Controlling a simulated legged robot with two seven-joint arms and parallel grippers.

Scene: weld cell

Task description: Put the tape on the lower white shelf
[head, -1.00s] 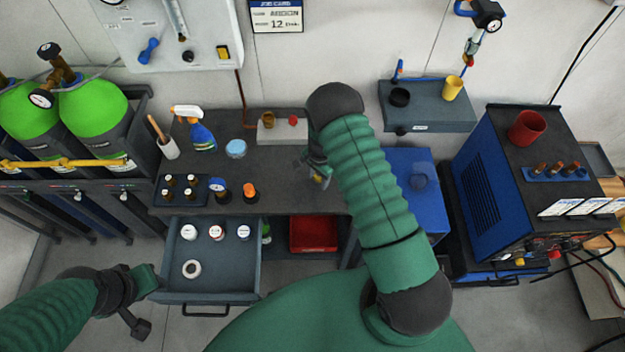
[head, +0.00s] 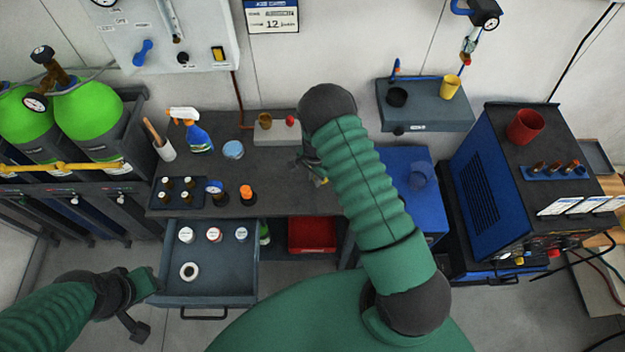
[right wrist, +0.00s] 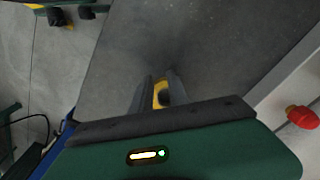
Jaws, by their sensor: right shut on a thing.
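My right gripper (head: 319,179) is over the dark bench top, partly hidden by my right arm. In the right wrist view its fingers (right wrist: 158,95) are shut on a small yellow thing (right wrist: 161,90) with a dark middle. A bit of yellow also shows at the gripper in the head view. I cannot tell if this is the tape. I cannot make out a lower white shelf.
The open drawer (head: 207,301) also holds several small tubs. A spray bottle (head: 199,137), a blue-lidded tub (head: 233,149) and a tray of small bottles (head: 160,203) stand on the bench's left. A pale block (head: 265,137) with a red knob is at the back. A red bin (head: 312,234) is below.

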